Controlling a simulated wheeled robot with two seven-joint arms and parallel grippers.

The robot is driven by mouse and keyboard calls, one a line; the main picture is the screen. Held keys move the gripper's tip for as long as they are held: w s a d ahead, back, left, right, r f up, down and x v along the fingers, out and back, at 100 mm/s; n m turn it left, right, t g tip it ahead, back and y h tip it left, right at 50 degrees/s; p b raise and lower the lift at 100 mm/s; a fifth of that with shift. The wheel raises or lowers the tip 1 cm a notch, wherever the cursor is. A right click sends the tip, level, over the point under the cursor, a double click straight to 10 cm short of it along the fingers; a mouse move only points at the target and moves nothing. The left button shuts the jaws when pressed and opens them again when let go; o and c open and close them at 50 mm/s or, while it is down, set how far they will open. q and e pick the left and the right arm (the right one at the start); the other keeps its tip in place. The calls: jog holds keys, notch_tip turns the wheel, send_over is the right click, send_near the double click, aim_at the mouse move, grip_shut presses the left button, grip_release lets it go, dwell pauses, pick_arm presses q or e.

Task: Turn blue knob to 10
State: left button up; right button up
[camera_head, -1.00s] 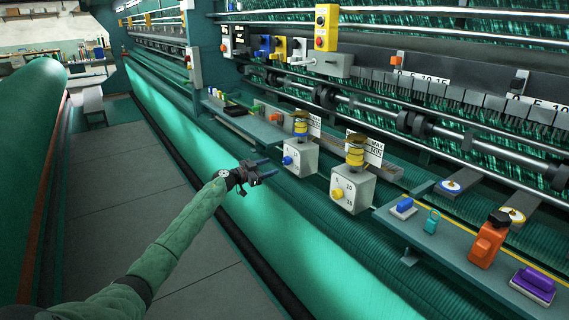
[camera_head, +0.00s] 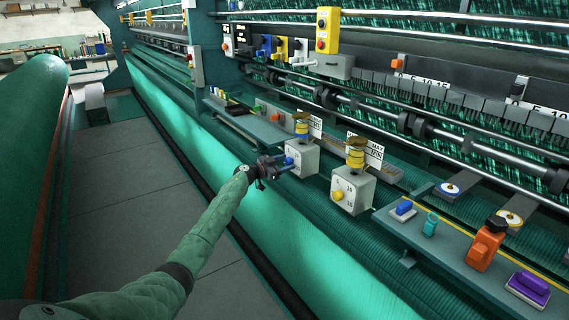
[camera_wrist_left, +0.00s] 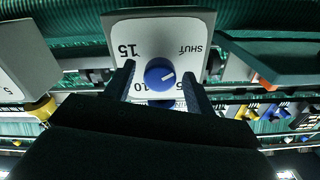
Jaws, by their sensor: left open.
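The blue knob (camera_head: 289,161) is on the front of a pale control box (camera_head: 307,159) below a yellow-banded post. My left gripper (camera_head: 284,163) is at the box front. In the left wrist view its open fingers (camera_wrist_left: 160,88) stand on either side of the knob, with gaps to it. My right gripper is out of view.
A second box with a yellow knob (camera_head: 338,195) stands to the right. A shelf with an orange tool (camera_head: 484,248) and a purple block (camera_head: 529,286) is further right. Green netting runs below the boxes. The floor aisle (camera_head: 130,200) at left is clear.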

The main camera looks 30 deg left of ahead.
pick_arm(q)
jog(key=c, duration=1)
jog(key=shift+o, duration=0.2)
